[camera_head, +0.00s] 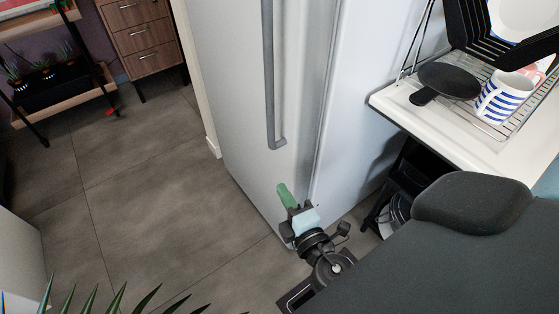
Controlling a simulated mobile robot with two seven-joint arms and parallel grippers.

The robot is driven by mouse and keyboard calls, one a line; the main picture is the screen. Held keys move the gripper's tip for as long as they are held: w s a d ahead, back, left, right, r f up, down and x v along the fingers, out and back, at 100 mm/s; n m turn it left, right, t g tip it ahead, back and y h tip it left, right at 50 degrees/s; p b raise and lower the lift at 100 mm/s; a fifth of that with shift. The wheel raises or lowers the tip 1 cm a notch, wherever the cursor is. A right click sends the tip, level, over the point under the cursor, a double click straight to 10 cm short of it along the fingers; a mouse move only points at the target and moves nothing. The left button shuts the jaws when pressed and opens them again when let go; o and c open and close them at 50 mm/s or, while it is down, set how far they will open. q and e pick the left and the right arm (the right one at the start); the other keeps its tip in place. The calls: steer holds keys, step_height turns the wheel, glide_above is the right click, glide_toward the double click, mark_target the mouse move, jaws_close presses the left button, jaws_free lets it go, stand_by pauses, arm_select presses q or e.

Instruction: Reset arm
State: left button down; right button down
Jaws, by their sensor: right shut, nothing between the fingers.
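My right gripper (287,196) is low in the middle of the view, in front of the white fridge (235,70). Its green fingers are together and hold nothing. It is below the long grey fridge handle (271,85) and apart from it. I cannot tell whether the fingertips touch the fridge door. My right arm folds back from the gripper toward the lower right. My left gripper is not in view. No gas hob shows in this view.
A white counter (384,99) at the right holds a black pan (448,82), a striped mug (503,97) and a dish rack. A plant (100,300) stands at the bottom left. Wooden drawers (140,40) and a plant shelf are at the back left. The tiled floor (150,200) is clear.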

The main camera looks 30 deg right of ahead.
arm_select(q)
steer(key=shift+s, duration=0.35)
arm_select(e)
steer(key=shift+s, duration=0.1)
